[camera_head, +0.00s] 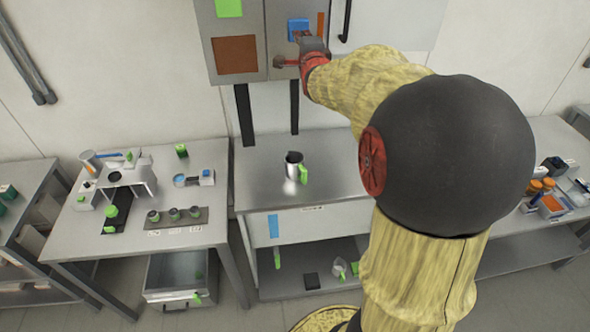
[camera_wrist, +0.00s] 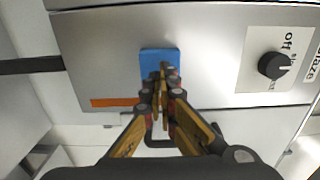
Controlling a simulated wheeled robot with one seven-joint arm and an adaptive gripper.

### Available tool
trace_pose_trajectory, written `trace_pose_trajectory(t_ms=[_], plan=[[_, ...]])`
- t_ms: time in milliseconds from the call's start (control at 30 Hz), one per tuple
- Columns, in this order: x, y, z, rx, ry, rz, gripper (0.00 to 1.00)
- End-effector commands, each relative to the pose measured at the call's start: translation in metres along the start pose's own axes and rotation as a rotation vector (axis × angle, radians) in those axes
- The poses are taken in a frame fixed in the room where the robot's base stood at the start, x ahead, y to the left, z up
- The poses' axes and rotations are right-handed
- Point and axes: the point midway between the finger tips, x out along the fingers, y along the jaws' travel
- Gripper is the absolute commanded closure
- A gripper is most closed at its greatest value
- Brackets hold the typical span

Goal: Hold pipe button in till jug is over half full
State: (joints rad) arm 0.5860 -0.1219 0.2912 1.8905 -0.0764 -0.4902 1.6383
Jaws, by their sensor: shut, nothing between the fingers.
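A blue square button (camera_head: 298,24) is on the front of the grey wall box, and it also shows in the wrist view (camera_wrist: 150,57). My gripper (camera_wrist: 163,70) is shut and empty, its fingertips over the blue button; I cannot tell whether it is pressed in. In the head view my gripper (camera_head: 303,37) is just below the button's top edge. A metal jug (camera_head: 292,168) with a green handle stands upright on the middle table, below the box. Its mouth looks dark and its fill level cannot be told. The pipe's outlet is not clearly visible.
The grey box (camera_head: 237,18) has a black knob (camera_wrist: 274,66) marked "off" to the button's right in the wrist view. The left table (camera_head: 70,235) holds several small items. The middle table (camera_head: 260,185) is clear around the jug.

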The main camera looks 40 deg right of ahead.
Motion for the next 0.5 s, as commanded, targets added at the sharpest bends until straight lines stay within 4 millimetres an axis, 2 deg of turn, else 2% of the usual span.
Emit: trace_pose_trajectory(t_ms=[500], plan=[[0.0059, 0.0003, 0.0001, 0.0, 0.0, 0.0, 1.0]])
